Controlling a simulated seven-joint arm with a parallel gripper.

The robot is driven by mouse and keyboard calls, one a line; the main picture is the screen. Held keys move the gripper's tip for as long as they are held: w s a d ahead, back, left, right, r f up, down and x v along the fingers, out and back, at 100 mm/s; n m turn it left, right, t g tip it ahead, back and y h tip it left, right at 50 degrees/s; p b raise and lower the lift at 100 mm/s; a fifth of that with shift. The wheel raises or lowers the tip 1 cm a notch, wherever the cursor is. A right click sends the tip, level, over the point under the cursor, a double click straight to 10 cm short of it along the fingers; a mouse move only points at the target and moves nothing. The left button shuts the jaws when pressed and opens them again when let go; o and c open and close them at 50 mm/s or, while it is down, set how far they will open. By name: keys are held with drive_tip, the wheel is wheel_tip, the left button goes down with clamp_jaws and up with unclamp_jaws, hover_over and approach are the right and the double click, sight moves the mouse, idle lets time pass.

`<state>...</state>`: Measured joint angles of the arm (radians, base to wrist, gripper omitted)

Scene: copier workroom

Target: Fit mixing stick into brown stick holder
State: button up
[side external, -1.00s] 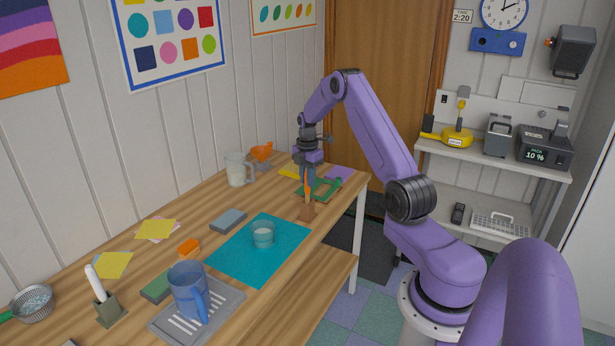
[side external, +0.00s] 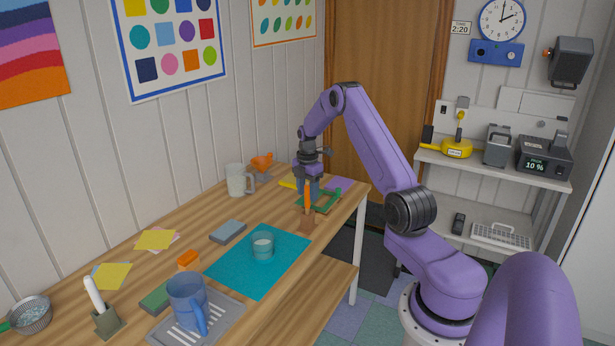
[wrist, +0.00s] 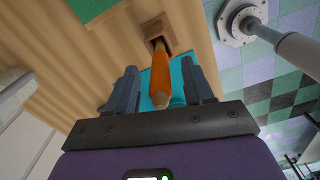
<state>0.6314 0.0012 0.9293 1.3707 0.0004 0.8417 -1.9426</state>
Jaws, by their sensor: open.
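The orange mixing stick (side external: 308,199) stands roughly upright with its lower end in the brown stick holder (side external: 307,223) near the right end of the table. In the wrist view the stick (wrist: 160,76) runs from the opening of the brown holder (wrist: 157,33) towards the camera. My gripper (side external: 308,197) is open, with one finger on each side of the stick. In the wrist view there are gaps between the stick and both fingers of my gripper (wrist: 160,88). The bottom of the stick is hidden inside the holder.
A green frame-like item (side external: 328,201) lies close behind the holder. A teal mat (side external: 235,275) with a small glass cup (side external: 263,246) lies in front. A dark green holder (side external: 106,321) with a white stick stands far left.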

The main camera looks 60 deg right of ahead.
wheel_tip(320, 180, up, 17)
idle(0.4)
drive_tip(key=shift+a, duration=0.1)
idle(0.4)
drive_tip(key=w+a+r, duration=0.2)
drive_tip(key=a, duration=1.3)
drive_tip(key=s+a+m, duration=0.1)
drive_tip(key=s+a, duration=0.3)
drive_tip(key=a, duration=0.5)
drive_tip(key=s+a, duration=0.3)
drive_tip(key=a, duration=0.5)
drive_tip(key=s+a, duration=0.9)
drive_tip(key=s, duration=0.5)
drive_tip(key=s+f+m, duration=0.1)
drive_tip(key=s+f, duration=0.2)
drive_tip(key=s, duration=1)
drive_tip(key=shift+d+f, duration=0.2)
